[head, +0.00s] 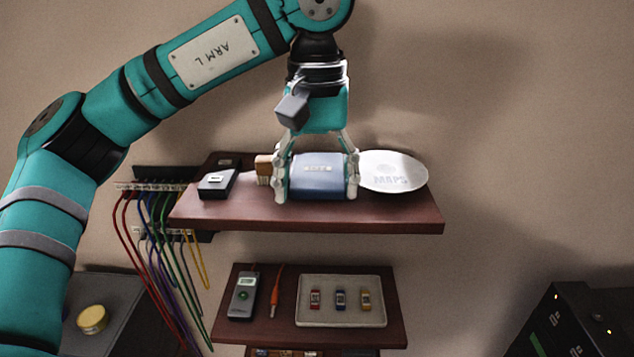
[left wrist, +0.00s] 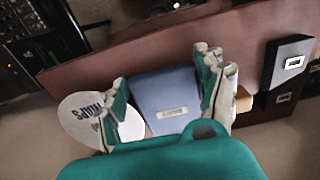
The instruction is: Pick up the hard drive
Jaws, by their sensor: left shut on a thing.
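My left gripper (head: 317,178) reaches down from above onto the upper shelf and is shut on a blue labelled object (head: 320,180), with one finger on each side of it. In the left wrist view the blue object (left wrist: 166,98) sits between both fingers (left wrist: 165,95). Its label is too small to read. A flat black box with a white label (head: 217,183), which looks like a hard drive, lies on the shelf to the left, apart from the gripper. It also shows in the left wrist view (left wrist: 286,68). My right gripper is not in view.
The wooden upper shelf (head: 400,219) also holds a brown block (head: 264,169) and a white disc marked MAPS (head: 395,172), both close beside the gripper. Coloured cables (head: 165,235) hang at the left. A lower shelf (head: 398,322) holds a tester (head: 243,296) and a tray (head: 359,316).

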